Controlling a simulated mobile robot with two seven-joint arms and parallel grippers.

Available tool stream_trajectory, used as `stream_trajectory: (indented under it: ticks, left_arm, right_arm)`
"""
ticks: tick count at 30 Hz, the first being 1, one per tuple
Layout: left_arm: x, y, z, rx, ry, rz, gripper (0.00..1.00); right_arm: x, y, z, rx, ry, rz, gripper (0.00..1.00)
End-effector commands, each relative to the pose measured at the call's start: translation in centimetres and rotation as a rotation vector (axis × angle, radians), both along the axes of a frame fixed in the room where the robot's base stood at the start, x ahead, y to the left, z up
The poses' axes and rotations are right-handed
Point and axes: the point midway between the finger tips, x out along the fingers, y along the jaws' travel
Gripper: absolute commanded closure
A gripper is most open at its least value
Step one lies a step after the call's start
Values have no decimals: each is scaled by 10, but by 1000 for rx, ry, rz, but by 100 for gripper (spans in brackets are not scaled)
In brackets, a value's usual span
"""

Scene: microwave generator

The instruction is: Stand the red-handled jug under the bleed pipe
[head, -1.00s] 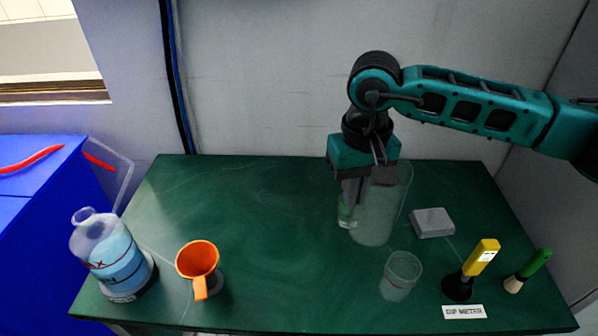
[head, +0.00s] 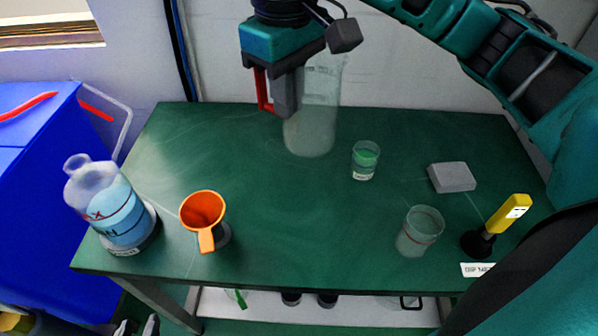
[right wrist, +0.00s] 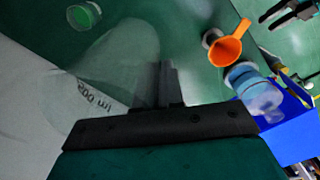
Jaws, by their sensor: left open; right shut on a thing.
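The clear red-handled jug (head: 312,125) is in the head view over the back middle of the green table, roughly upright. My right gripper (head: 283,98) is shut on its red handle (head: 262,90). In the right wrist view the jug (right wrist: 120,65) shows a "500 ml" mark, and the right gripper (right wrist: 165,90) is against it. I cannot tell whether its base clears the table. A pale bent pipe (head: 126,128) stands beside the blue cabinet; I cannot tell whether it is the bleed pipe. My left gripper (right wrist: 290,12) is open and empty, at the top right of the right wrist view.
The blue cabinet (head: 45,200) stands at left. The table's middle is clear.

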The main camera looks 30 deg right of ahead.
Motion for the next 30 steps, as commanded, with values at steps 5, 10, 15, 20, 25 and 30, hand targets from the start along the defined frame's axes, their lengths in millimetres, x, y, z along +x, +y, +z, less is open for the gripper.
stream_trajectory:
  ticks: [5,10,15,20,25,30]
  left_arm:
    - [1,-3,-5,-6,2,-5,57]
    - [3,-4,-2,-8,-5,-8,57]
    - [3,-5,-2,-9,-4,-9,57]
    - [3,-5,-3,-9,-3,-10,57]
    - [3,-6,-5,-10,-3,-11,57]
    - [3,-7,-6,-11,-2,-13,57]
  right_arm:
    - [-1,0,-50,0,6,-2,100]
    - [-1,0,-93,0,5,-2,100]
    - [0,0,-116,1,1,-3,100]
    - [0,0,-126,1,0,-2,100]
    - [-1,0,-151,0,4,-3,100]
    - [0,0,-164,1,-2,-2,100]
